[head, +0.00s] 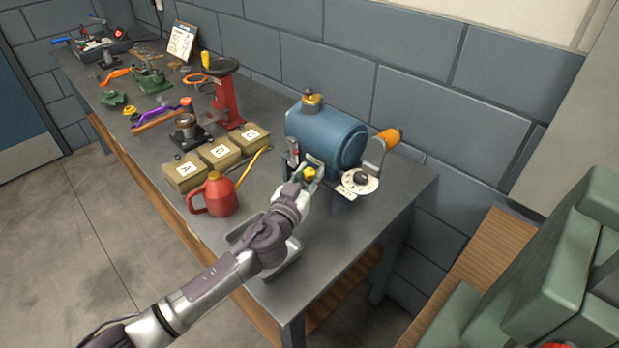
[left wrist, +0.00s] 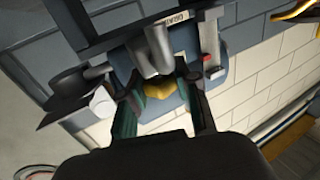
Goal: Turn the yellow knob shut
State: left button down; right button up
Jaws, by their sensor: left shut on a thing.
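The yellow knob (head: 309,173) is on the front of a blue tank (head: 326,137) that stands at the right end of the workbench. My left gripper (head: 303,177) reaches the knob from the front and is shut on it. In the left wrist view the knob (left wrist: 158,90) sits between the two green-padded fingers of the gripper (left wrist: 160,101). The fingers partly hide it. I cannot tell from the picture how far the knob is turned. My right gripper is not in view.
A red oil can (head: 214,195) and lettered boxes (head: 218,153) stand to the left. A grey tray (head: 284,268) lies under my arm. The bench (head: 338,251) is clear at its front right.

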pick_arm(q)
jog(key=m+h, duration=0.1)
jog(key=g+h, duration=0.1)
jog(key=shift+a+r+m+h, duration=0.1)
jog(key=shift+a+m+h, duration=0.05)
jog(key=shift+m+h, duration=0.2)
jog(key=m+g+h+p, duration=0.1)
jog(key=m+g+h, duration=0.2)
jog(key=shift+w, duration=0.15)
jog(key=shift+m+g+h, duration=0.95)
jog(key=shift+g+h, duration=0.1)
jog(key=shift+g, duration=0.05)
jog(key=shift+m+g+h+b, duration=0.3)
jog(key=shift+m+g, duration=0.1)
jog(key=shift+g, duration=0.2)
jog(key=m+g+b, duration=0.1)
jog(key=g+b, duration=0.1)
jog(key=m+g+h+b, duration=0.1)
jog(key=g+b, duration=0.1)
jog(key=m+g+h+b, duration=0.1)
jog(key=m+g+b, duration=0.1)
jog(key=shift+f+b, duration=0.35)
jog(key=shift+r+m+g+h+b, duration=0.3)
jog(key=shift+m+g+b, duration=0.4)
jog(key=shift+g+b, duration=0.35)
jog(key=c, duration=1.1)
grip_release()
